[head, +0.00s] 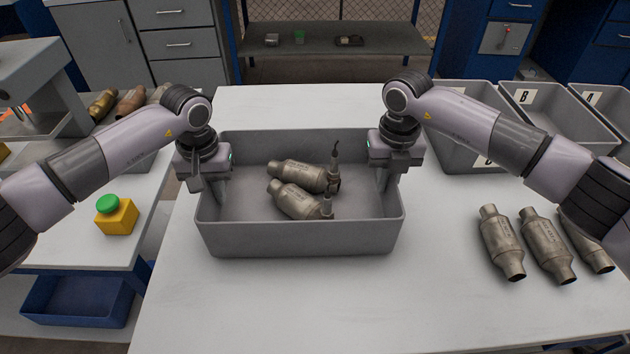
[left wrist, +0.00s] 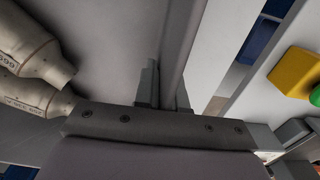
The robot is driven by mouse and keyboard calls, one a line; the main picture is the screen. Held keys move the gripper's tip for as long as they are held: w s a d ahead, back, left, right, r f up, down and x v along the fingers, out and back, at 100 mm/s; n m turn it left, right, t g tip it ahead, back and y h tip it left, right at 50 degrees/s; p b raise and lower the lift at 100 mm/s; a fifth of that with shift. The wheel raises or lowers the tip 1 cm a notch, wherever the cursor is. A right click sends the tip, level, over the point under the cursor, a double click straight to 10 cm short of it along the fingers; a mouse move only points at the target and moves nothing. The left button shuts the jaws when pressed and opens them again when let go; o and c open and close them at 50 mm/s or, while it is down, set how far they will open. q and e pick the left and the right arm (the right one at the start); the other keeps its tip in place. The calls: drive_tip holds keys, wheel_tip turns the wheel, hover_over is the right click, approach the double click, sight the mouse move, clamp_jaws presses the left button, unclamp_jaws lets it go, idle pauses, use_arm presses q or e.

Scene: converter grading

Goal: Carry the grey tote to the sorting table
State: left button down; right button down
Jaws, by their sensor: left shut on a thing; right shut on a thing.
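The grey tote (head: 300,238) is in the middle of the head view, on or just above the white sorting table (head: 250,310); I cannot tell which. Two metal converters with sensor stubs lie inside it, a rear one (head: 298,175) and a front one (head: 293,199). My left gripper (head: 207,190) is shut on the tote's left wall. In the left wrist view its fingers (left wrist: 163,95) straddle that wall, with the converters (left wrist: 30,55) to the left. My right gripper (head: 385,180) is shut on the tote's right wall. The fingertips are partly hidden by the walls.
Several converters (head: 545,245) lie at the table's right. Lettered grey bins (head: 560,115) stand at the back right. A yellow box with a green button (head: 117,217) sits on the left bench. The table's front and back middle are clear.

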use_arm(q)
drive_tip(key=shift+f+b, duration=0.5)
use_arm(e)
drive_tip(key=shift+f, duration=0.5)
use_arm(q)
drive_tip(key=c, duration=1.6)
unclamp_jaws()
drive_tip(key=shift+f, duration=0.15)
use_arm(e)
drive_tip(key=c, duration=1.6)
unclamp_jaws()
drive_tip(key=shift+f, duration=0.15)
use_arm(q)
drive_tip(key=o, duration=0.4)
use_arm(e)
drive_tip(key=o, duration=0.4)
use_arm(q)
wheel_tip(320, 180, up, 12)
drive_tip(key=shift+f, duration=0.2)
drive_tip(key=shift+r, duration=0.25)
use_arm(e)
drive_tip(key=shift+r, duration=0.2)
wheel_tip(320, 180, up, 12)
drive_tip(key=shift+f, duration=0.1)
